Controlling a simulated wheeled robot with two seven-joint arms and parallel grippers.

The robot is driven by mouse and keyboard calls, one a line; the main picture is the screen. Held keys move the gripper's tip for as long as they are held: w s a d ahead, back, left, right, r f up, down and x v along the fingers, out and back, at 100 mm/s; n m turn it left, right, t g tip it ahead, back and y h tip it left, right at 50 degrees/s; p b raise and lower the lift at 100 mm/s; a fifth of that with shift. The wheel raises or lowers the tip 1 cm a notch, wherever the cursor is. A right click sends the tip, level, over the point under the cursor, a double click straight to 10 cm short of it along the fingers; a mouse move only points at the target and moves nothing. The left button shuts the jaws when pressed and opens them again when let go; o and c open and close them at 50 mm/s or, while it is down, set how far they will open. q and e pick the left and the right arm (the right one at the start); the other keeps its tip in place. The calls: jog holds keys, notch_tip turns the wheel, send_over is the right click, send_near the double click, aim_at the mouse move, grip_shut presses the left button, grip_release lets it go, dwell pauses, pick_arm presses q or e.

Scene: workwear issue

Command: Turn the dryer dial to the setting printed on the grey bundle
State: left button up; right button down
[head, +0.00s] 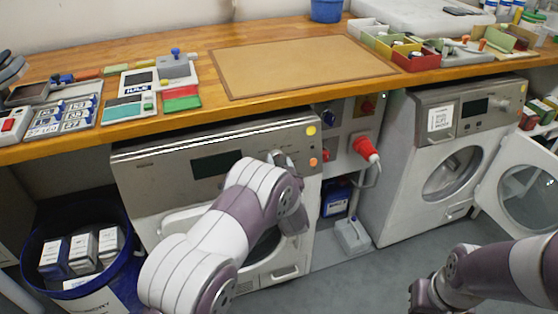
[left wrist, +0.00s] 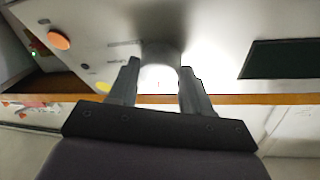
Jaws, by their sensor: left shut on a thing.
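The left machine, a dryer (head: 150,165), has a grey control panel with a dark display (head: 215,164). My left gripper (head: 281,160) is at the right part of this panel, largely hidden behind my own arm in the head view. In the left wrist view its two fingers (left wrist: 158,88) are shut on a pale dial (left wrist: 159,76) that stands out from the panel. The dial's setting cannot be read. Several wrapped bundles are in the blue bin; the middle one looks grey (head: 83,249), but its print is too small to read.
The blue bin (head: 125,264) stands left of the dryer. Orange (left wrist: 60,41) and yellow (left wrist: 103,88) buttons sit beside the dial. A red plug (head: 364,148) sticks out between the machines. The right machine's round door (head: 527,180) hangs open. The wooden counter (head: 150,58) runs above.

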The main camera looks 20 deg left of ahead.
pick_arm(q)
jog(key=m+p, duration=0.1)
jog(key=m+h+p, duration=0.1)
jog(key=m, duration=0.1)
jog(key=m+p, duration=0.1)
jog(key=shift+a+r, duration=0.1)
jog(key=shift+r, duration=0.15)
jog(key=m+h+p, duration=0.1)
jog(key=m, duration=0.1)
jog(key=m+g+p, duration=0.1)
jog(key=m+p, duration=0.1)
jog(key=m, duration=0.1)
jog(key=shift+s+r+h+p, duration=0.1)
jog(key=shift+h+p, duration=0.2)
jog(key=shift+h, duration=0.1)
jog(key=m+g+h+p, duration=0.1)
jog(key=m+p, duration=0.2)
jog(key=m, duration=0.2)
jog(key=shift+p, duration=0.3)
jog(key=shift+m+g+p, duration=0.6)
jog(key=shift+m+p, duration=0.1)
jog(key=shift+m, duration=0.5)
jog(key=o, duration=1.1)
jog(key=shift+c, duration=0.2)
